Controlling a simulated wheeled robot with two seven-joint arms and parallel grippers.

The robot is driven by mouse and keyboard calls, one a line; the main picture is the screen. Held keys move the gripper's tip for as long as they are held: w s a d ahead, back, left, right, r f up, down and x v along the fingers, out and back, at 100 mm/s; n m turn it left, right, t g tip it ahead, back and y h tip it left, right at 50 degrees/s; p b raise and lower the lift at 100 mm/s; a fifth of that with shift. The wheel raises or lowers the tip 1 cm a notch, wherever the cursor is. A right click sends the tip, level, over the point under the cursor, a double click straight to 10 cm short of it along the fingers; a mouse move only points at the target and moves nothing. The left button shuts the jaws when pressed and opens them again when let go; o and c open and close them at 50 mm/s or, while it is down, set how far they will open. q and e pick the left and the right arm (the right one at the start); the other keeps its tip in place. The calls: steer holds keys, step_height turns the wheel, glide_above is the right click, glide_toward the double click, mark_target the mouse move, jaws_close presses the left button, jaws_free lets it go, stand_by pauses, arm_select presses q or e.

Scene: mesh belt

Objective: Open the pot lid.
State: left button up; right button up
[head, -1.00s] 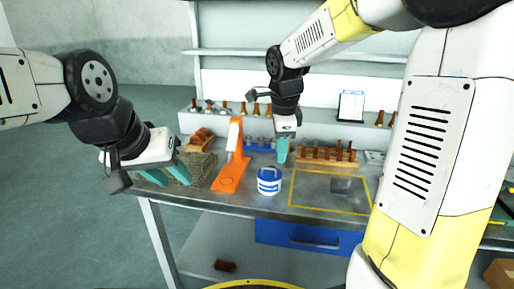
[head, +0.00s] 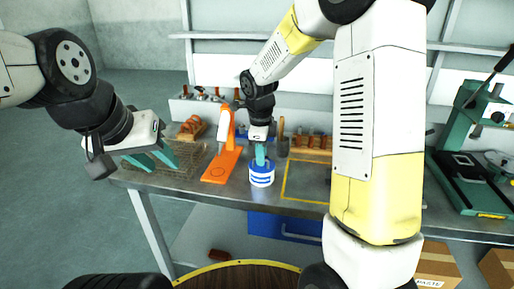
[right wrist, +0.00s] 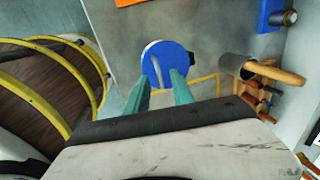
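A small blue and white pot (head: 262,180) stands upright on the workbench (head: 215,193), right of an orange stand. Its blue lid (right wrist: 160,60) shows from above in the right wrist view, with a greyish bar across it that looks like a handle. My right gripper (head: 261,160) is directly above the pot, pointing down. In the right wrist view its two teal fingers (right wrist: 160,92) are apart and empty, with the lid just beyond their tips; whether they touch it cannot be told. My left gripper (head: 155,160) is open with nothing between its fingers, over the bench's left end.
The orange stand (head: 221,168) is close left of the pot. A wire mesh basket (head: 185,165) is near my left gripper. A green machine (head: 468,150) stands at the right.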

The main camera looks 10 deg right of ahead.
jaws_close()
stand_by(1.4)
